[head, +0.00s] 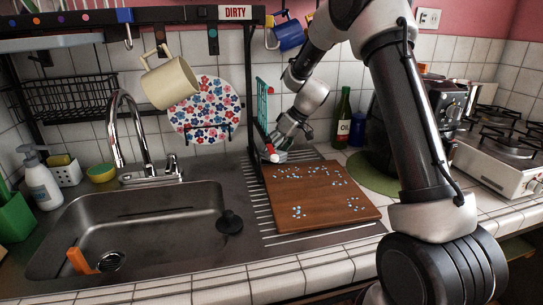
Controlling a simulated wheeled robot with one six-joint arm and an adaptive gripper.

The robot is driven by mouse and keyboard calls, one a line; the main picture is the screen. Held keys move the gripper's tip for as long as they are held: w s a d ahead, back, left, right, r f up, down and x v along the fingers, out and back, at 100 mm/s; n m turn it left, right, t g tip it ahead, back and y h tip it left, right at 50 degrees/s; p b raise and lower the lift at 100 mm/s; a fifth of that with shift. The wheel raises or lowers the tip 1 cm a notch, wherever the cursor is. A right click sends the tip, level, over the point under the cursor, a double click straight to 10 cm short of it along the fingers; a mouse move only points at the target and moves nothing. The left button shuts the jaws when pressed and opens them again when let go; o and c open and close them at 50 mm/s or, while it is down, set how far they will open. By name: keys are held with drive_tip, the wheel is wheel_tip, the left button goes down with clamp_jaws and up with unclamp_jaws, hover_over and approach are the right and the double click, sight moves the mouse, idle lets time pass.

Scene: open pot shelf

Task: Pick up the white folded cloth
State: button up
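My gripper (276,152) reaches down behind the dark upright of the rack, at the back edge of the brown cutting board. It is small and partly hidden, so I cannot tell if its fingers are open or shut. A small white patch with a red spot shows at its tip. I cannot tell whether this is the white folded cloth or part of the gripper. No other white folded cloth is clearly visible in the head view.
The cutting board (318,205) with blue-white bits lies right of the sink (150,225). A rack post (252,100) stands close beside my gripper. An oil bottle (343,118), a green round mat (372,175) and a stove (500,160) are to the right.

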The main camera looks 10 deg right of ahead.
drive_tip(key=c, duration=1.1)
drive_tip(key=shift+r, duration=0.1)
drive_tip(key=shift+c, duration=0.2)
drive_tip(key=shift+r, duration=0.25)
wheel_tip(320, 180, up, 3)
drive_tip(key=shift+s, duration=0.15)
drive_tip(key=s, duration=3.1)
drive_tip(key=shift+s+f, duration=0.1)
drive_tip(key=shift+s, duration=0.25)
